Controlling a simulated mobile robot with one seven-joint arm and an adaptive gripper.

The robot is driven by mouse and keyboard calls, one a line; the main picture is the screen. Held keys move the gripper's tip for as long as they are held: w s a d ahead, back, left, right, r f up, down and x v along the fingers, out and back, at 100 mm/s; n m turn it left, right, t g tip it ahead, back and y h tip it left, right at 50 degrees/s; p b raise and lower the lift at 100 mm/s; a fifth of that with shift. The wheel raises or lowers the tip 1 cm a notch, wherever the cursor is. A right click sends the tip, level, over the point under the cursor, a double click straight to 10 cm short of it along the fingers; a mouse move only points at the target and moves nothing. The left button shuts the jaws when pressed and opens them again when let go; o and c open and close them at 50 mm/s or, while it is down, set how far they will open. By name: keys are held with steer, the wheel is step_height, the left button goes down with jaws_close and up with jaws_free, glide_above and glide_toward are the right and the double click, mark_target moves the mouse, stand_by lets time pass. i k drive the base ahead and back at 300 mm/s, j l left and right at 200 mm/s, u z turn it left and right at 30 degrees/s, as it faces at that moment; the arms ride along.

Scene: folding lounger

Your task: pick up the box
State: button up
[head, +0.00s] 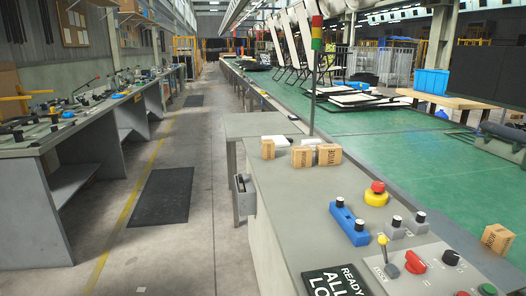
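Several small brown cardboard boxes show in the head view, and I cannot tell which one is the task's box. One small box (268,149), a second box (302,157) and a third, wider box (329,154) with dark lettering stand close together at the far end of the grey counter. Another lettered box (497,238) sits near the counter's right edge, beyond the control panel. My gripper is not in view.
The grey counter (300,205) holds a blue block with knobs (349,222), a yellow-and-red emergency button (376,194) and a control panel (422,268). A signal pole (314,75) rises behind the boxes. A green surface (390,140) lies right; an aisle (205,180) runs left.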

mark_target(267, 146)
steer(key=i+j, duration=0.45)
steer(key=i+j+z, duration=0.15)
steer(key=i+j, duration=0.75)
steer(key=j, duration=0.2)
steer(key=i+j+z, duration=0.1)
steer(key=i+j, duration=0.35)
steer(key=j, duration=0.1)
